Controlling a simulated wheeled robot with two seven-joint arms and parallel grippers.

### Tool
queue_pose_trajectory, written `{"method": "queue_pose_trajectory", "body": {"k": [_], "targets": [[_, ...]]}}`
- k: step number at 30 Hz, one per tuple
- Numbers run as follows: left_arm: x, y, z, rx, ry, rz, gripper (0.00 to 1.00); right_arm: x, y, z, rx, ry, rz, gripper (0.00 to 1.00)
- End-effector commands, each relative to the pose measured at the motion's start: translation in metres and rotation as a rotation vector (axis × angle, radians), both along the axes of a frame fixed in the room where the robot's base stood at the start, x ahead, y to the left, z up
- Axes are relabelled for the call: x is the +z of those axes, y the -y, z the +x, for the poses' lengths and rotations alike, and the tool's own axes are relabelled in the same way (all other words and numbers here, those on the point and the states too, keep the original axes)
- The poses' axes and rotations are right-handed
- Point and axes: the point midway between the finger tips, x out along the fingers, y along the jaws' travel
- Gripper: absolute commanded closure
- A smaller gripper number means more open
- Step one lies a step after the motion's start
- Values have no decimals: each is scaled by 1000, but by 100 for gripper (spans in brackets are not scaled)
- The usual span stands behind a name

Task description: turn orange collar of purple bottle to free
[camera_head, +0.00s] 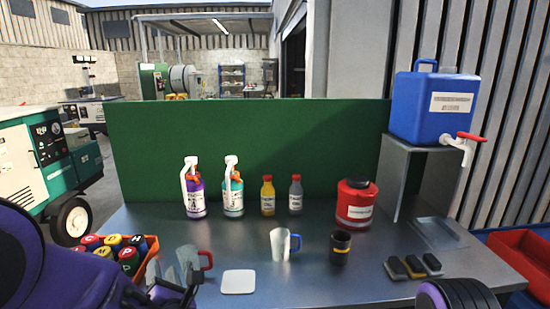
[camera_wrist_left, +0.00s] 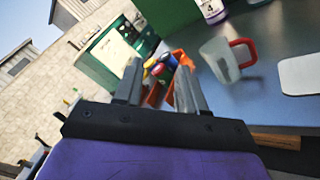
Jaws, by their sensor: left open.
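The purple bottle (camera_head: 195,199) stands upright at the back left of the metal table, with a white hooked top and an orange collar (camera_head: 195,178) at its neck. Its lower part shows at the top edge of the left wrist view (camera_wrist_left: 212,10); its collar is out of frame there. My left gripper (camera_head: 174,284) is open and empty, low at the table's front left, well in front of the bottle and apart from it. The left wrist view shows its two fingers (camera_wrist_left: 158,88) spread apart. My right gripper is not in view.
A similar teal bottle (camera_head: 233,199) stands just right. A red-handled clear jug (camera_head: 204,260), white pad (camera_head: 238,282) and orange crate of cans (camera_head: 150,246) are near my left gripper. A blue-handled jug (camera_head: 281,244) stands mid-table. A green panel (camera_head: 300,140) closes the back.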

Motion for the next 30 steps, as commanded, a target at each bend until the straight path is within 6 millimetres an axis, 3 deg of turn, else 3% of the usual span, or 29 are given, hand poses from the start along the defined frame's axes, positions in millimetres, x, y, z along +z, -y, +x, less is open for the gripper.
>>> {"method": "queue_pose_trajectory", "body": {"k": [11, 14, 17, 20, 24, 27, 30], "targets": [[-21, 10, 4, -135, -312, 453, 60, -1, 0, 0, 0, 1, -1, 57], [-51, 7, -1, -210, -479, 658, 60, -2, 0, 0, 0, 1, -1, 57], [-103, 2, -17, -335, -702, 905, 60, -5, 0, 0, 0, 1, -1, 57], [-169, -7, -49, -515, -939, 1152, 60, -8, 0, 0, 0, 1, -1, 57], [-268, -25, -127, -850, -1241, 1412, 60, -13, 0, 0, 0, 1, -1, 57], [-321, -39, -194, -1062, -1397, 1460, 60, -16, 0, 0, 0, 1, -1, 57], [-353, -52, -252, -1182, -1516, 1411, 60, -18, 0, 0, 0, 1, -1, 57]]}}
